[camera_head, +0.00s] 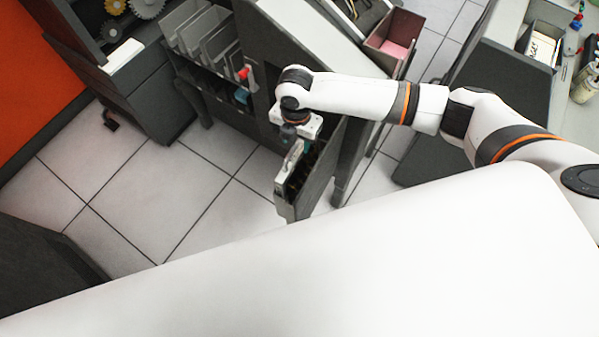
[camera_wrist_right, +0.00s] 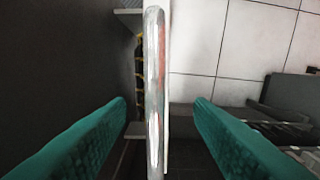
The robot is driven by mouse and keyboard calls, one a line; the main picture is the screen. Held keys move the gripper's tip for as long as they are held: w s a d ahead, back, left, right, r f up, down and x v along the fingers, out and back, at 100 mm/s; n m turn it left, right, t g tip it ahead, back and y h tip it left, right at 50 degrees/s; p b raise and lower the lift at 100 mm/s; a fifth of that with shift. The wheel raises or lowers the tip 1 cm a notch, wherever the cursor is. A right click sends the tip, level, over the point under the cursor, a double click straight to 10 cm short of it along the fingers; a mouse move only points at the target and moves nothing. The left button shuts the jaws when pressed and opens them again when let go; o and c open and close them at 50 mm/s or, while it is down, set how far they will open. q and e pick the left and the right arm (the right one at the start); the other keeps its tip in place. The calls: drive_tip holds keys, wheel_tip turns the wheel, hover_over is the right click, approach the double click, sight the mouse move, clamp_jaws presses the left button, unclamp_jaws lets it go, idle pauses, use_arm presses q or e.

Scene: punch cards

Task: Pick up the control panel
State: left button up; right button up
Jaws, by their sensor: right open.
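My right gripper (camera_head: 292,140) points down in front of the dark grey machine and is partly hidden by its own wrist. In the right wrist view its two teal fingers (camera_wrist_right: 163,112) are open. A thin, shiny upright panel edge (camera_wrist_right: 154,70), seemingly the control panel, stands between them, with a gap visible on each side. In the head view a light grey panel (camera_head: 288,172) shows just below the gripper, at the front of a dark open compartment (camera_head: 308,182). The panel's face is mostly hidden. My left gripper is not in view.
Card slots (camera_head: 208,40) with a red knob (camera_head: 243,73) sit left of the gripper. A reddish bin (camera_head: 393,42) with pink contents stands behind. A dark cabinet with gears (camera_head: 140,85) is at the upper left. The tiled floor (camera_head: 150,195) is clear to the left.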

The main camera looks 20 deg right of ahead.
sight(297, 165)
drive_tip(key=shift+s+f, duration=0.1)
drive_tip(key=shift+f, duration=1.5)
drive_tip(key=shift+d, duration=0.1)
clamp_jaws()
drive_tip(key=shift+r, duration=0.1)
drive_tip(key=shift+w+r, duration=0.1)
drive_tip(key=shift+w, duration=0.1)
